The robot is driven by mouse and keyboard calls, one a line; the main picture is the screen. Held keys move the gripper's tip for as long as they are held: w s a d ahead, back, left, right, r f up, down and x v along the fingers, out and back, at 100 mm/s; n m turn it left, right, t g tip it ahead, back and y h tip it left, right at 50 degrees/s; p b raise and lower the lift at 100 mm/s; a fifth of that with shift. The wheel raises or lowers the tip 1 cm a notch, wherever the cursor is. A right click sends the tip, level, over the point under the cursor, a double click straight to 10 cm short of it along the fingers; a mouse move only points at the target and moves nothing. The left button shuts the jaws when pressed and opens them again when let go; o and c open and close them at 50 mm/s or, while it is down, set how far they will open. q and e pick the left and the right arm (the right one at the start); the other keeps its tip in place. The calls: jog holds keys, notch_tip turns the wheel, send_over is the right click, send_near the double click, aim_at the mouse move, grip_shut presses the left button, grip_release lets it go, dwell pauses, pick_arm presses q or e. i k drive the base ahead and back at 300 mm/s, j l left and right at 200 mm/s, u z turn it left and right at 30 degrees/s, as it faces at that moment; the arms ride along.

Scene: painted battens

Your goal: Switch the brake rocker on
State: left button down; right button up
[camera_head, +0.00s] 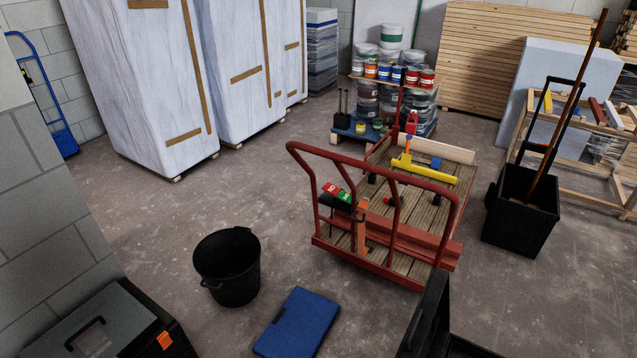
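The brake rocker (337,192) sits on a small dark box at the handle end of a red-framed cart (456,221). It has a red half on the left and a green half on the right, each with a small white mark. It is too small to tell which half is pressed in. The cart has a plank deck (436,214) and a tubular red handle frame standing up on the near side. Neither of my grippers is in view.
A black bucket (228,270) and a blue case (297,322) stand on the floor left of and in front of the cart. A toolbox (105,325) is at lower left, a black box (432,310) at lower right. A black bin (520,222) stands right.

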aim_at(330, 188)
jog(key=i+j, duration=0.2)
jog(key=j, duration=0.15)
jog(key=i+j, duration=0.15)
jog(key=j, duration=0.2)
jog(key=i+j, duration=0.2)
jog(key=j, duration=0.15)
jog(key=z, duration=1.55)
